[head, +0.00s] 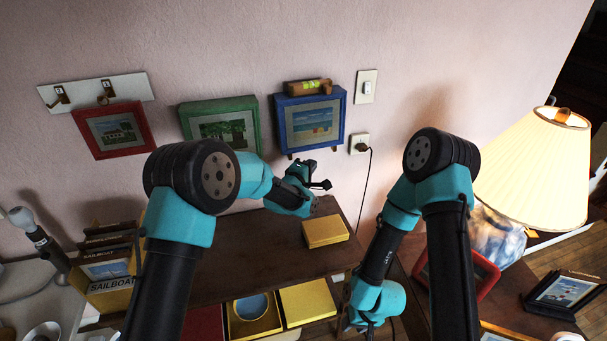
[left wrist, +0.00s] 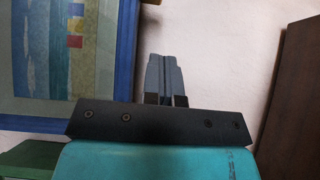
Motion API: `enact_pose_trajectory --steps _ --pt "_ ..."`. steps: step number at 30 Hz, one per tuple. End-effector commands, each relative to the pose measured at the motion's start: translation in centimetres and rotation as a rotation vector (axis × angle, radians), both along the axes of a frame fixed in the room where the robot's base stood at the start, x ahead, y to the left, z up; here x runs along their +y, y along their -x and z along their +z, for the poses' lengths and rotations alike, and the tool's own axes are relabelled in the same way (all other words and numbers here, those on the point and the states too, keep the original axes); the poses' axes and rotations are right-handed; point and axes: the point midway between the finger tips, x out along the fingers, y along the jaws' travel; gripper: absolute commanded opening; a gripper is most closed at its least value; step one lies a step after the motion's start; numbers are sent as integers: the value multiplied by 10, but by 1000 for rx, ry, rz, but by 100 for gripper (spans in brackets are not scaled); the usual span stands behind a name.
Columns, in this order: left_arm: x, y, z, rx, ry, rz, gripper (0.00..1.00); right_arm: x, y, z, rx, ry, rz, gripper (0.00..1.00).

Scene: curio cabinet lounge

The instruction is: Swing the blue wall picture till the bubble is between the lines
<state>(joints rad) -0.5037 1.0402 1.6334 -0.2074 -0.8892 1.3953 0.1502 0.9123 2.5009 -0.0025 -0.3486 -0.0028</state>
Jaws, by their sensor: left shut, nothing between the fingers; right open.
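The blue wall picture (head: 311,121), a beach scene in a blue frame, hangs on the pink wall in the head view. A wooden spirit level (head: 307,87) with a green vial sits along its top edge; the bubble is too small to read against the lines. My left gripper (head: 322,184) is shut and empty, below the picture and apart from it. In the left wrist view its closed fingers (left wrist: 166,78) point up past the blue frame (left wrist: 127,65), which is at the left. My right gripper (head: 350,322) is low by the shelf, open, its fingers mostly hidden.
A green picture (head: 222,125) and a red one (head: 114,130) hang to the left. A switch (head: 366,87) and a plugged outlet (head: 359,143) are right of the blue picture. A yellow box (head: 325,231) lies on the wooden cabinet (head: 255,247). A lamp (head: 535,165) stands at right.

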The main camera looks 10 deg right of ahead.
Motion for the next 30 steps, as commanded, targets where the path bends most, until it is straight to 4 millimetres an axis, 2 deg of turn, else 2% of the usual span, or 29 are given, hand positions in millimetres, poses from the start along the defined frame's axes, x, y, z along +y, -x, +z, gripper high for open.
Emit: enact_pose_trajectory --steps 9,21,26,30 --pt "26 31 -1 0 -1 0 0 0 0 0 0 0 0 40" --pt "30 35 -1 -1 -1 0 1 0 0 0 0 0 0 40" --pt "29 36 0 21 34 16 16 0 0 0 0 0 0 40" --pt "27 39 4 100 173 81 30 0 0 0 0 0 0 40"
